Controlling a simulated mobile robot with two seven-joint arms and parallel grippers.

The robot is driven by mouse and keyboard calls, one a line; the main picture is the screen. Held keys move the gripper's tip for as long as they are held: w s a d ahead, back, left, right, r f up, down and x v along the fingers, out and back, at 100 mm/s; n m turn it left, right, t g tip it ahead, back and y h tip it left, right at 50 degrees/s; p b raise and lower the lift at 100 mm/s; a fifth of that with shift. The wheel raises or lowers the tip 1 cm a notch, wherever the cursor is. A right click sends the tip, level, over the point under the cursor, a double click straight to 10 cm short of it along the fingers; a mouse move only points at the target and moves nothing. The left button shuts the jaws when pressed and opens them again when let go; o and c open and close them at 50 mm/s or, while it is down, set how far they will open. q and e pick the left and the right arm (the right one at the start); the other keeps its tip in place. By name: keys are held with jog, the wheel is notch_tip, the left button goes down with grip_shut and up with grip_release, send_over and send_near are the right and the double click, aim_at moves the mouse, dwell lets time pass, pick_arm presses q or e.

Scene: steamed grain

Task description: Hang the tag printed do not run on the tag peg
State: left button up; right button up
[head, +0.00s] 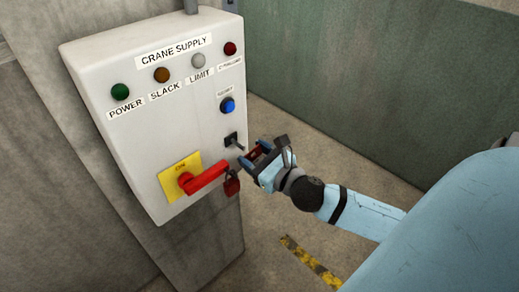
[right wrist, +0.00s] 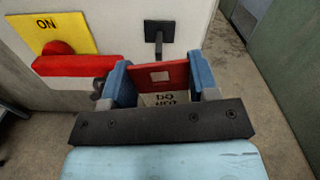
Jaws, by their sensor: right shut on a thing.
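My right gripper (head: 258,158) is shut on a tag (head: 263,151) in front of the panel's lower right. In the right wrist view, the blue fingers of the gripper (right wrist: 160,76) hold the tag (right wrist: 172,74) by its sides. The tag has a red top with a small square hole and a white part with black print, partly hidden and not fully readable. The tag peg (head: 234,143) is a dark stub on a plate on the panel; it also shows in the right wrist view (right wrist: 159,36), just beyond the tag. Contact between them cannot be told. My left gripper is out of view.
The white crane supply panel (head: 142,141) bears lamps and a blue button (head: 227,105). A red switch handle (head: 205,176) on a yellow plate sticks out left of the gripper. Open floor lies to the right.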

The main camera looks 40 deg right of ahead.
aim_at(240, 145)
jog(key=shift+w+a+f, duration=0.15)
jog(key=shift+w, duration=2.5)
jog(key=shift+w+f+p, duration=0.1)
jog(key=shift+w+p, duration=0.05)
jog(key=shift+p, duration=0.2)
jog(key=o, duration=1)
jog(key=shift+c, duration=0.2)
